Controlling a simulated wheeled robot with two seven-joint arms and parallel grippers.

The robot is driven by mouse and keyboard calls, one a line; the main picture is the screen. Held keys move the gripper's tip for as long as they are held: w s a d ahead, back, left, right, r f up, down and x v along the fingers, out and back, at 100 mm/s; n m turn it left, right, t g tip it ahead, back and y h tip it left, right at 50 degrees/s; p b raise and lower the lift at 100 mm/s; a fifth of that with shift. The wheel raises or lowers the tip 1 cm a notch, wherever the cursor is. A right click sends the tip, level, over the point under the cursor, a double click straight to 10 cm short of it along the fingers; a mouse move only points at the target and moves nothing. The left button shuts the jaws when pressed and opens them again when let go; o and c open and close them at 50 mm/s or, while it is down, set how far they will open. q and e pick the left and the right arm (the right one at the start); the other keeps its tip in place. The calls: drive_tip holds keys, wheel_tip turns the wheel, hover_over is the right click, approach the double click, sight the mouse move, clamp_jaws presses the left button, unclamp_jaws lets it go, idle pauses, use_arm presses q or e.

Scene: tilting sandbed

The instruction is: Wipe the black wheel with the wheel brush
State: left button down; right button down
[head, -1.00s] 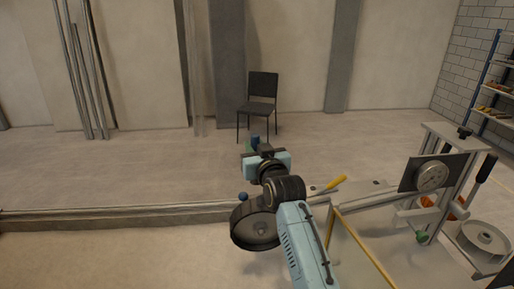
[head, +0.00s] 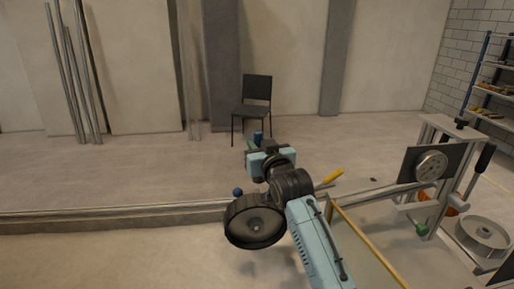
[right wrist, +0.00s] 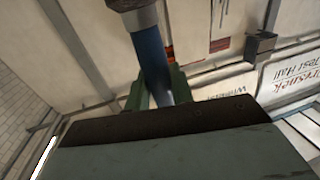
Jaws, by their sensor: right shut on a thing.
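The black wheel (head: 254,221), with a grey hub, stands upright left of my right forearm in the head view. My right gripper (head: 256,141) is beyond and above the wheel, apart from it in the picture. It is shut on a blue handle (head: 259,136), which appears to be the wheel brush. In the right wrist view the blue handle (right wrist: 151,55) rises between the green fingers (right wrist: 160,90) to a dark end (right wrist: 130,5). The bristles cannot be made out. My left gripper is out of view.
A long low ledge (head: 110,218) runs across behind the wheel. A bench at right holds a yellow-handled tool (head: 333,176), a dial on a dark plate (head: 431,166), a green knob (head: 422,230) and a grey round part (head: 481,233). A chair (head: 254,100) stands far back. The left floor is clear.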

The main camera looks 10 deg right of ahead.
wheel_tip(320, 180, down, 6)
drive_tip(key=b, duration=0.5)
drive_tip(key=shift+d+f+b, duration=0.25)
drive_tip(key=shift+d+b, duration=0.15)
drive_tip(key=shift+d, duration=0.1)
drive_tip(key=shift+a, duration=0.35)
drive_tip(key=shift+a+r+p, duration=0.15)
drive_tip(key=shift+r+p, duration=0.6)
drive_tip(key=shift+r, duration=0.4)
wheel_tip(320, 180, up, 6)
drive_tip(key=p, duration=0.5)
drive_tip(key=shift+f+p, duration=0.2)
drive_tip(key=shift+p, duration=0.15)
